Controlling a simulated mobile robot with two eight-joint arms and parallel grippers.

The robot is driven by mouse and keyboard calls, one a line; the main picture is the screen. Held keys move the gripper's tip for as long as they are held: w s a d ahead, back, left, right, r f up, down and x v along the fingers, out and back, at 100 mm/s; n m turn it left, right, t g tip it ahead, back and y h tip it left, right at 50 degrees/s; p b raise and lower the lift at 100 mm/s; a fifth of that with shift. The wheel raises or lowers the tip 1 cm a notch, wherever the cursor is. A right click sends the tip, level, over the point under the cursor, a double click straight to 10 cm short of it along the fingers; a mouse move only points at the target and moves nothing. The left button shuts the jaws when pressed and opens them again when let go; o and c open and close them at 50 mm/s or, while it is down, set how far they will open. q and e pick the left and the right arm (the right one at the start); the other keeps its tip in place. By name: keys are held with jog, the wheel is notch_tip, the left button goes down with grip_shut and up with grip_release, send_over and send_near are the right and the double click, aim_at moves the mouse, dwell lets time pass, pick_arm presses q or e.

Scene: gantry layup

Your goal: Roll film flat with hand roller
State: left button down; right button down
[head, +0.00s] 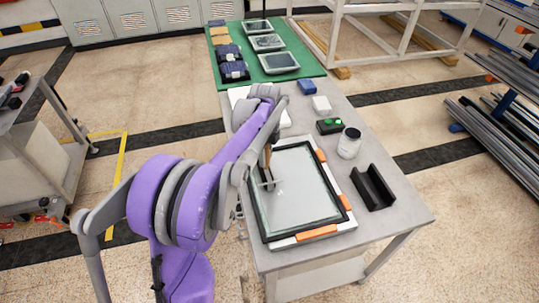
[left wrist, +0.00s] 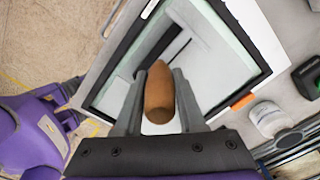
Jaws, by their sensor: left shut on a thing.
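A glassy pale film panel (head: 300,190) lies in a black frame (head: 345,213) on a white base with orange clamps (head: 316,232) on the table; the panel also shows in the left wrist view (left wrist: 205,65). My left gripper (head: 266,158) is over the panel's left part, shut on the brown handle of the hand roller (left wrist: 159,92). The roller's head end shows small and thin in the head view (head: 267,183), close above or on the panel; I cannot tell whether it touches. My right gripper is not in view.
On the grey table (head: 405,215), right of the frame, are a black channel-shaped holder (head: 373,188), a white jar (head: 349,143) and a black-green box (head: 329,126). White (head: 321,105) and blue (head: 305,87) blocks lie beyond. A green mat (head: 295,52) with trays is farther back.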

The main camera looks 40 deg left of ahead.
pick_arm(q)
jog(key=shift+d, duration=0.1)
